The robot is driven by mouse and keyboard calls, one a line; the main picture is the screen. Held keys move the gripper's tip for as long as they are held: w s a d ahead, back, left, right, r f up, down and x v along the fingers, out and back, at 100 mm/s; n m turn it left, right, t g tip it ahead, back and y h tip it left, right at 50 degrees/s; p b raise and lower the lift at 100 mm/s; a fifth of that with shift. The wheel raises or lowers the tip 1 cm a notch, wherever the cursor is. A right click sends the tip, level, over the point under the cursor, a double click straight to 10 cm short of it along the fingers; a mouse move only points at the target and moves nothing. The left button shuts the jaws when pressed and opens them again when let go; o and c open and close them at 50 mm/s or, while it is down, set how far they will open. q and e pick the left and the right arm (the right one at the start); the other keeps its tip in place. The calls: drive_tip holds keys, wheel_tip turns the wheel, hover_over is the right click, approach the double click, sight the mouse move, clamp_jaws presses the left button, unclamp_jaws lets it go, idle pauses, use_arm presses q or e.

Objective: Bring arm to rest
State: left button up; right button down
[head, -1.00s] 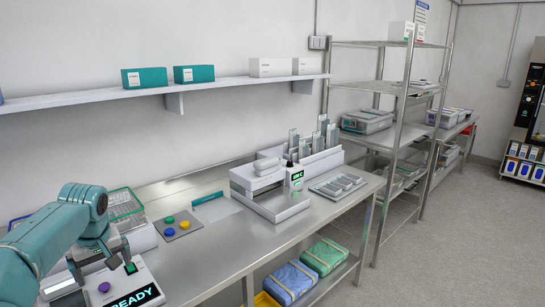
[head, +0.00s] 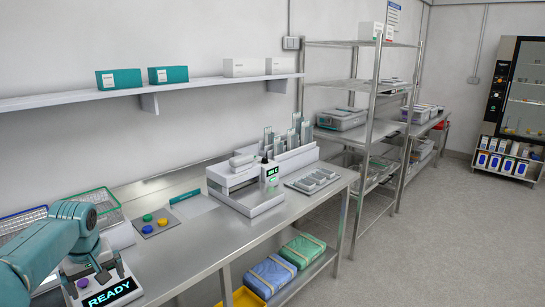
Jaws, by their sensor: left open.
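My left arm comes in from the left edge in the head view. Its gripper (head: 99,273) points down over a white device with a lit "READY" display (head: 109,292) on the steel bench. The gripper is open. A purple knob (head: 82,283) shows on the device beside the fingers. Nothing shows held between the fingers. I cannot tell whether the fingers touch the device. My right gripper is not in view.
A grey plate (head: 154,223) with coloured knobs lies behind the device. Wire baskets (head: 97,203) stand at the back left. A white machine (head: 245,187) and a grey tray (head: 312,181) stand further right. The bench front (head: 190,255) is clear.

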use_arm(q)
drive_tip(key=s+d+f+m+h, duration=0.2)
drive_tip(key=s+d+f+m, duration=0.1)
drive_tip(key=d+f, duration=0.9)
drive_tip(key=s+d+f+m+h, duration=0.2)
drive_tip(key=d+f+m, duration=0.1)
drive_tip(key=d+f, duration=0.9)
drive_tip(key=s+d+f, duration=0.3)
drive_tip(key=s, duration=0.4)
drive_tip(key=s+d+f+m+g+h, duration=0.1)
drive_tip(key=s+d+f, duration=0.2)
drive_tip(key=s, duration=0.4)
drive_tip(key=s+d+f+h, duration=0.1)
drive_tip(key=s+d+f, duration=0.3)
drive_tip(key=s, duration=0.4)
drive_tip(key=shift+g, duration=0.4)
drive_tip(key=shift+r, duration=0.1)
drive_tip(key=c, duration=1)
drive_tip(key=shift+w, duration=0.15)
drive_tip(key=shift+c, duration=0.4)
